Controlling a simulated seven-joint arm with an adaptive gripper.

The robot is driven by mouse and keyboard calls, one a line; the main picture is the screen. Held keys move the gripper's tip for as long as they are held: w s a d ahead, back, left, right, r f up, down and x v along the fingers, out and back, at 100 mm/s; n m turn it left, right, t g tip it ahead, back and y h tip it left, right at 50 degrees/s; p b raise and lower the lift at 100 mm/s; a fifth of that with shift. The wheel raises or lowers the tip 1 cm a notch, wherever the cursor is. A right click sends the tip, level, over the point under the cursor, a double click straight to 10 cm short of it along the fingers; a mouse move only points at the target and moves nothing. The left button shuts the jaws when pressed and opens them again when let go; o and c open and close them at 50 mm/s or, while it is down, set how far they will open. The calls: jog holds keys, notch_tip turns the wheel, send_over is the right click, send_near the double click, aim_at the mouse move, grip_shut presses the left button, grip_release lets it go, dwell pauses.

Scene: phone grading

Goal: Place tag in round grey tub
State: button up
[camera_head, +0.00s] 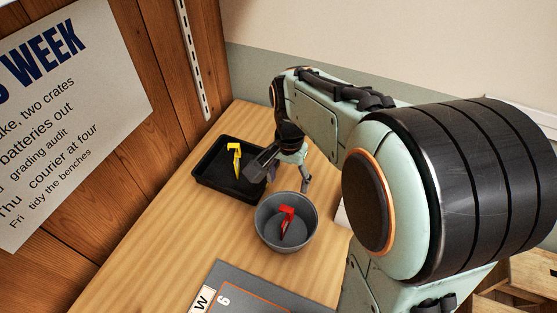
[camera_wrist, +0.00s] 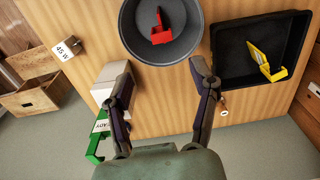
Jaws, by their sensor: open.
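The round grey tub (camera_head: 264,212) stands on the wooden bench, and in the wrist view (camera_wrist: 128,38) it is at the top centre. A red tag-like piece (camera_head: 287,222) lies inside it, and it also shows in the wrist view (camera_wrist: 160,33). A yellow piece of similar look (camera_head: 235,158) lies in a black tray (camera_head: 212,190); the wrist view shows it too (camera_wrist: 266,64). My gripper (camera_head: 285,176) is beside the tub and the tray. In the wrist view my gripper (camera_wrist: 161,76) has its fingers wide apart with nothing between them.
A white box (camera_wrist: 110,75) and a green piece with a label (camera_wrist: 97,143) are at the left finger. A wooden crate (camera_wrist: 33,98) stands at far left. A grey mat (camera_head: 240,285) lies in front of the tub. A small round thing (camera_wrist: 223,113) is by the right finger.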

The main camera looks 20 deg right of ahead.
jog(key=s+a+r+n, duration=0.1)
jog(key=s+a+n, duration=0.2)
jog(key=s+n, duration=0.2)
jog(key=s+a+r+n, duration=0.1)
jog(key=s+a+n, duration=0.3)
jog(key=s, duration=0.8)
jog(key=shift+r+n+y, duration=0.3)
jog(key=shift+n+y, duration=0.1)
jog(key=shift+n, duration=0.1)
